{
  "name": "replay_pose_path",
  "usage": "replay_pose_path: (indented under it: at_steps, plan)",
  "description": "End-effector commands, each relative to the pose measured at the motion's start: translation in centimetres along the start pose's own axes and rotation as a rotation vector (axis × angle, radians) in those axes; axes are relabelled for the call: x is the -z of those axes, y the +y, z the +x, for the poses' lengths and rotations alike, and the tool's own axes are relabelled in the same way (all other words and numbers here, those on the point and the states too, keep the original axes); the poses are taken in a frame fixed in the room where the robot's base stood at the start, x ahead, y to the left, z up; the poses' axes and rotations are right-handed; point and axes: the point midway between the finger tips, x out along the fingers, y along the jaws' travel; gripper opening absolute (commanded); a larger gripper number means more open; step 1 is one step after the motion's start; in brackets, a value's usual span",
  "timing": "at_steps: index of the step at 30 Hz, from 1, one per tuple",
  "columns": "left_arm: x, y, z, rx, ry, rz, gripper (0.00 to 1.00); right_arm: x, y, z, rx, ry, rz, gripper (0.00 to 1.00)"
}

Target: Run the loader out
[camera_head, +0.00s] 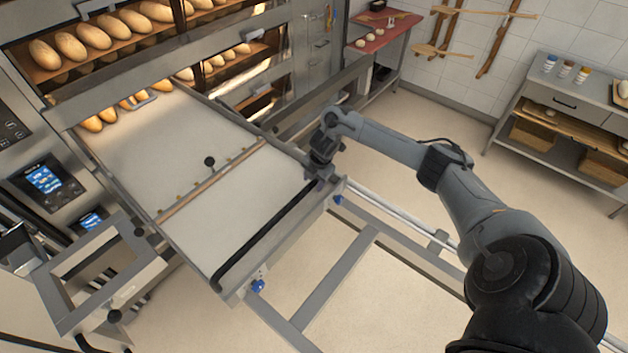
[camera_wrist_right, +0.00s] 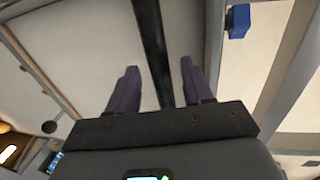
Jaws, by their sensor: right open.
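The loader (camera_head: 195,137) is a long pale belt in a metal frame, reaching from the deck oven at upper left down to its front end near the middle. A black handle bar (camera_head: 264,236) runs along its front end. My right gripper (camera_head: 318,180) is at the right end of this bar. In the right wrist view the black bar (camera_wrist_right: 150,45) passes between the two fingers of my right gripper (camera_wrist_right: 158,85), which stand apart with gaps beside it. I cannot tell whether they touch it. My left gripper is not in view.
Loaves (camera_head: 84,43) sit in the oven decks at upper left. A wooden strip with a black knob (camera_head: 210,161) crosses the loader. A metal stand with blue casters (camera_head: 258,285) is under its front end. A red-topped table (camera_head: 384,33) and a shelf unit (camera_head: 570,105) stand behind. The floor at right is clear.

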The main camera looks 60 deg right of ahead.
Motion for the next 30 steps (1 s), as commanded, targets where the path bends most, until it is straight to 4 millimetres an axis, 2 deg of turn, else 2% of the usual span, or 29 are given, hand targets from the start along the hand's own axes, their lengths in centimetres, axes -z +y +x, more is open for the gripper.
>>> replay_pose_path:
  at_steps: [11,14,21,30]
  plan:
    - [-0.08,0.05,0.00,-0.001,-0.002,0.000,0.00,-0.01,-0.02,0.52,0.000,-0.001,-0.001,0.50]
    - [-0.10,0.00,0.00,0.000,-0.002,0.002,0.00,-0.01,-0.01,0.51,0.000,-0.001,-0.001,0.38]
    - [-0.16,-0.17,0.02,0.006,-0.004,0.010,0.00,-0.01,-0.01,0.49,0.000,0.000,-0.001,0.01]
    - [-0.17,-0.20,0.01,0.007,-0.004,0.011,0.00,-0.02,-0.03,0.46,0.000,0.000,-0.002,0.00]
